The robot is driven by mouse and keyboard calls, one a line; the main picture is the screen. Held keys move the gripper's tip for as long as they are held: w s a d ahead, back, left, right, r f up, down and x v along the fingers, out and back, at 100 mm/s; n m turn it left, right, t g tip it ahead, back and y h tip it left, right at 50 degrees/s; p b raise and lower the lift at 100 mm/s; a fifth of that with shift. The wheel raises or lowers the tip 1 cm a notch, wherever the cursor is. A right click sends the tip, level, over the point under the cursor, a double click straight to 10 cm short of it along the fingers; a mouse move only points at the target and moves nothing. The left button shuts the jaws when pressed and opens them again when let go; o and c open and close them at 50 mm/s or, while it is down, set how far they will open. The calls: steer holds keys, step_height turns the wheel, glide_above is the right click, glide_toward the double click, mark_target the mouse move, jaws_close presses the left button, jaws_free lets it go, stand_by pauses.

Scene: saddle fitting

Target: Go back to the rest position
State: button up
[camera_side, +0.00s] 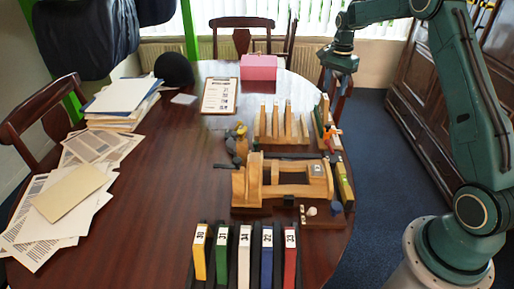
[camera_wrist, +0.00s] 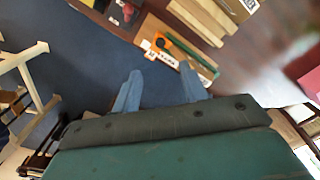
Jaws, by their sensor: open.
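My gripper (camera_side: 337,70) is raised at the back right of the table, near its right edge, at the end of my green arm. In the wrist view its two blue-grey fingers (camera_wrist: 160,80) stand apart with nothing between them. Dark blue floor shows behind the gap. In the side view the fingertips are small and hard to make out. My gripper appears apart from everything on the table.
The dark table (camera_side: 165,195) holds a wooden fixture (camera_side: 250,185), a wooden rack (camera_side: 280,135), several numbered coloured blocks (camera_side: 245,255), a pink box (camera_side: 258,67), a clipboard (camera_side: 220,95) and papers (camera_side: 70,195). A chair (camera_side: 242,35) stands behind. The table's middle left is clear.

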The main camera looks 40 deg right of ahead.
steer(key=s+a+r+n+t, duration=0.1)
steer(key=s+a+r+n, duration=0.3)
steer(key=s+a+r, duration=0.35)
steer(key=s+a+r+n+t, duration=0.2)
steer(key=s+a+r+n, duration=0.25)
steer(key=a+r, duration=0.45)
steer(key=s+a+f+n+t, duration=0.1)
steer(key=s+a+n, duration=0.3)
steer(key=s, duration=0.5)
steer(key=s+a+f+n+t, duration=0.1)
steer(key=s+a+n, duration=0.4)
steer(key=s+a, duration=0.2)
steer(key=s, duration=0.2)
steer(key=shift+s+a+f, duration=0.2)
steer(key=shift+s+f, duration=0.05)
steer(key=shift+s, duration=0.15)
